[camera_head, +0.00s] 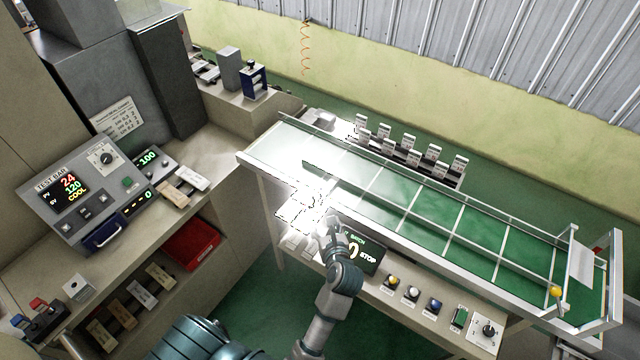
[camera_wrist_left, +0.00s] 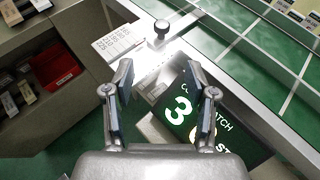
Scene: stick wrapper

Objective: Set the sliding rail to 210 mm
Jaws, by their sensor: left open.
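The green conveyor belt (camera_head: 400,208) has metal side rails and pale cross lines. Near its left end a thin dark bar (camera_head: 322,171) lies over the belt; I cannot tell if it is the sliding rail. In the left wrist view, a printed plate (camera_wrist_left: 118,42) juts from the conveyor's near edge, with a dark round knob (camera_wrist_left: 161,28) beside it. My left gripper (camera_head: 328,220) is at the near edge by this glare. Its fingers (camera_wrist_left: 160,75) are open and empty, short of the knob. My right gripper is not in view.
A counter display (camera_head: 370,254) stands beside my left gripper, partly hidden by it. Buttons and a dial (camera_head: 487,329) line the conveyor's front. Several small labelled boxes (camera_head: 410,143) stand behind the belt. A test control panel (camera_head: 78,193) is on the left bench.

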